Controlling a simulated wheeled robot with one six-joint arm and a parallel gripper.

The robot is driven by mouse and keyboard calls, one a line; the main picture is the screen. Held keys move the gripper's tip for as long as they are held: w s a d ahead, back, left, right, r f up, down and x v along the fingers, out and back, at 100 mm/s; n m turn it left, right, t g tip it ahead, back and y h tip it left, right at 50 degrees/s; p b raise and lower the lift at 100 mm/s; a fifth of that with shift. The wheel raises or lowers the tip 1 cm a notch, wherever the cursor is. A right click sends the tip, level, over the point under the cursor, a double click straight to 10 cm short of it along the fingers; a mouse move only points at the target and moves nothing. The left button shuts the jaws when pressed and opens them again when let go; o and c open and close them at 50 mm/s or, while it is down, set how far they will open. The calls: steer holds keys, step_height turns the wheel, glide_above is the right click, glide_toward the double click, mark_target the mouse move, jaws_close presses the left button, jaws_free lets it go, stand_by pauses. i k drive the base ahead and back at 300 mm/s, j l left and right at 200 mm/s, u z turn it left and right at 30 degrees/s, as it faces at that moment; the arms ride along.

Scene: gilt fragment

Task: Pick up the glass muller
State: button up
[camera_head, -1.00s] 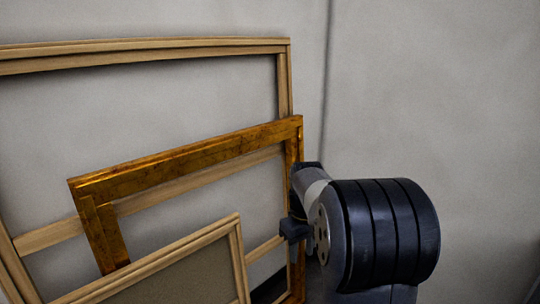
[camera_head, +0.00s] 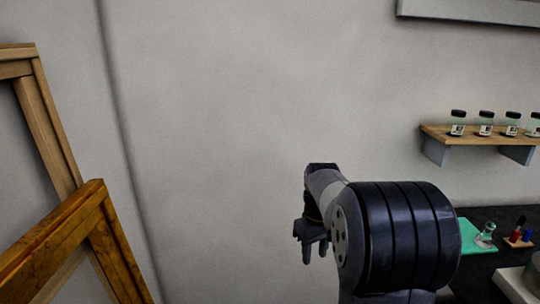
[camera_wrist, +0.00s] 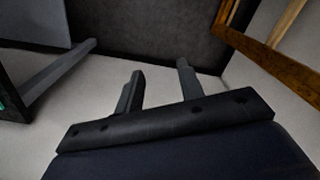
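A small clear glass object (camera_head: 487,232), which looks like the glass muller, stands on a green mat (camera_head: 470,243) on the dark bench at the right of the head view. It is small there, and its details are hard to tell. My gripper (camera_head: 314,254) hangs in front of the bare wall, well to the left of the bench. In the wrist view my gripper (camera_wrist: 158,85) shows its two fingers apart with nothing between them. The glass object does not show clearly in the wrist view.
Wooden frames, one gilt (camera_head: 50,240), lean at the left. A wall shelf (camera_head: 480,138) with several jars hangs above the dark bench (camera_head: 495,265). A small holder (camera_head: 518,241) with red and blue items stands right of the mat. The wall between is clear.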

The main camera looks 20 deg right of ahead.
mark_target(484, 240)
steer(key=i+l+z, duration=0.2)
steer(key=z, duration=0.25)
steer(key=i+z, duration=0.75)
steer(key=z, duration=0.2)
steer(key=i+j+z, duration=0.15)
steer(key=i+z, duration=0.15)
steer(key=z, duration=0.15)
steer(key=i+z, duration=0.3)
steer(key=i+j+z, duration=0.1)
steer(key=i+z, duration=0.2)
